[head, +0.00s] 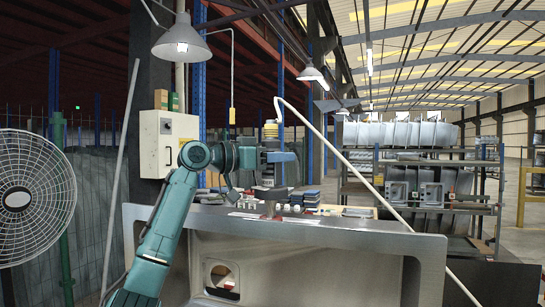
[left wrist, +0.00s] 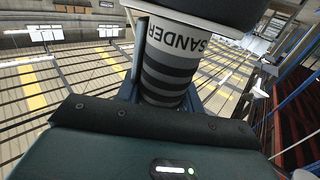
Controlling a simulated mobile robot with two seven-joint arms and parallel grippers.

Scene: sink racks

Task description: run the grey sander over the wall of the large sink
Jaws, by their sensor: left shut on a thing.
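The large sink (head: 300,236) is a grey steel basin filling the lower middle of the head view. Its near wall has a squarish recess with a round hole. My left gripper (head: 281,157) is above the sink's back rim, shut on the sander (head: 269,177). The sander is upright, with a yellow top and a dark lower end by the rim; I cannot tell if it touches anything. In the left wrist view the sander (left wrist: 170,75) shows a dark ribbed body and a white band lettered SANDER. My right gripper is not in view.
A workbench with small parts and blue stacked items (head: 306,197) lies behind the sink. A pale slanted pole (head: 345,160) crosses in front of the racks (head: 425,170). A lamp (head: 182,42) hangs above, a fan (head: 30,198) stands left, and a control box (head: 168,143) is on a pillar.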

